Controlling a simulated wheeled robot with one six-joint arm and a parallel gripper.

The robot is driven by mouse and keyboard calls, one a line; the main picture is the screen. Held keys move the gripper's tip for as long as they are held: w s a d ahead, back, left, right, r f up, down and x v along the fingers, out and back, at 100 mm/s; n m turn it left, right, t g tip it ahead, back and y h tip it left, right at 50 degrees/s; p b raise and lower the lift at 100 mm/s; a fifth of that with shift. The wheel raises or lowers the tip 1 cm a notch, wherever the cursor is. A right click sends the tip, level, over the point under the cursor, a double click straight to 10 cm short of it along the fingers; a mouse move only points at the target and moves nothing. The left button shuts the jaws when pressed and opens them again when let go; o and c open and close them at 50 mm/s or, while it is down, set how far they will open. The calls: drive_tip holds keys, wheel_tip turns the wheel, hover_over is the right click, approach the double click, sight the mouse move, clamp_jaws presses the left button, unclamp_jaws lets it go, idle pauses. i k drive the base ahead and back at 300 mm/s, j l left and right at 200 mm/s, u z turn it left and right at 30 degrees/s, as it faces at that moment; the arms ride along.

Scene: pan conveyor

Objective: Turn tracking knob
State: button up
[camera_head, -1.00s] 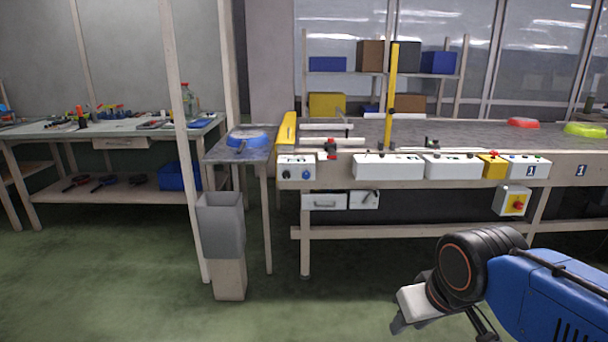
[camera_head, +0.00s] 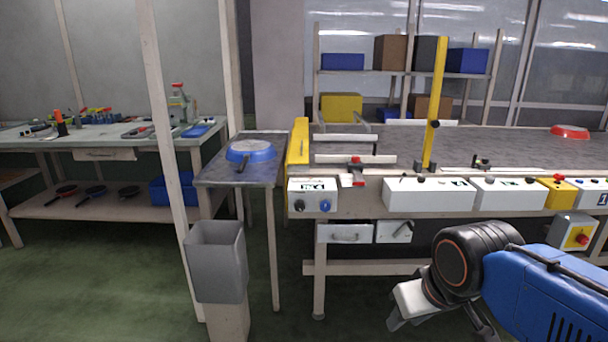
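A white control box (camera_head: 313,198) sits at the left front end of the conveyor. It carries a black knob (camera_head: 299,205) on the left and a blue knob (camera_head: 325,206) on the right; which of them is the tracking knob I cannot read. More white control boxes (camera_head: 430,195) line the conveyor's front edge to the right. My gripper (camera_head: 408,318) is at the bottom right, in front of and below the conveyor edge, apart from all the boxes. Its fingers are partly cut off and seen from the side, so its opening is unclear.
A blue pan (camera_head: 250,152) lies on a small side table (camera_head: 215,176). A grey bin (camera_head: 215,262) stands in front of it. A yellow post (camera_head: 435,105) rises from the conveyor. A red pan (camera_head: 570,132) lies far right. Green floor is clear at the lower left.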

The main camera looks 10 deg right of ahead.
sight(325, 205)
drive_tip(key=i+l, duration=0.1)
drive_tip(key=i, duration=0.6)
drive_tip(key=i+l+u, duration=0.1)
drive_tip(key=i, duration=0.6)
drive_tip(key=k+j+z, duration=0.15)
drive_tip(key=k+j, duration=0.15)
drive_tip(key=j, duration=0.35)
drive_tip(key=k+j+z, duration=0.15)
drive_tip(key=k+j, duration=0.2)
drive_tip(key=j, duration=0.25)
drive_tip(key=k+j+z, duration=0.15)
drive_tip(key=k+j, duration=0.2)
drive_tip(key=j, duration=0.25)
drive_tip(key=k+j+z, duration=0.15)
drive_tip(key=k+j, duration=0.25)
drive_tip(key=j, duration=0.1)
